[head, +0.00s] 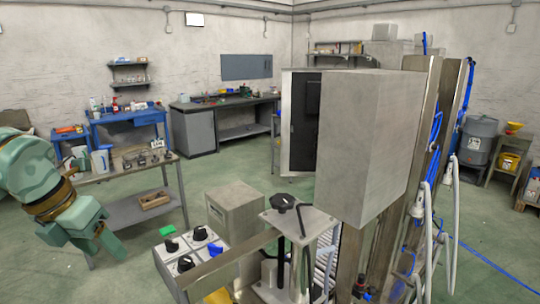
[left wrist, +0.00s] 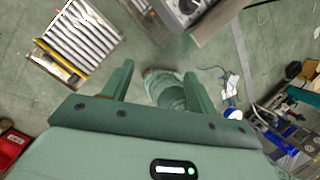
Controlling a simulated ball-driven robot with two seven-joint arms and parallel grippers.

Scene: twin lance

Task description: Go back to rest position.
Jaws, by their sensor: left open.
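My left gripper (head: 100,240) hangs at the left of the head view, fingers pointing down, in front of the steel work table. In the left wrist view the two green fingers of my left gripper (left wrist: 158,75) stand wide apart. It is open, with nothing held between the fingers. A rounded green part that looks like my own body shows beyond the gap, apart from the fingers. My right gripper is in neither view.
A steel work table (head: 118,214) stands behind my left gripper. A control box with knobs (head: 183,252) and a tall grey machine cabinet (head: 365,140) stand at centre and right. In the left wrist view, a roller rack (left wrist: 80,45) is upper left. Green floor (head: 255,172) lies open mid-room.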

